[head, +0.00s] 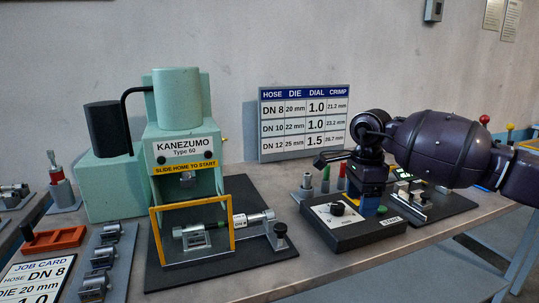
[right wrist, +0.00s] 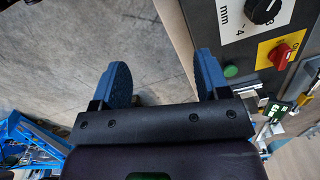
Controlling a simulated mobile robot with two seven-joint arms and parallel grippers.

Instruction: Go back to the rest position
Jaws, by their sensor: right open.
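My right gripper (head: 370,206) hangs from the dark purple right arm (head: 440,148) at the right of the head view, with its blue fingers in front of the control box in the picture. In the right wrist view my right gripper (right wrist: 162,78) has its two blue fingers spread wide. My left gripper is in neither view.
Grey dies (head: 95,285), an orange tray (head: 53,240) and a job card (head: 38,280) lie left. A chart (head: 304,122) stands behind. Open floor lies front right.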

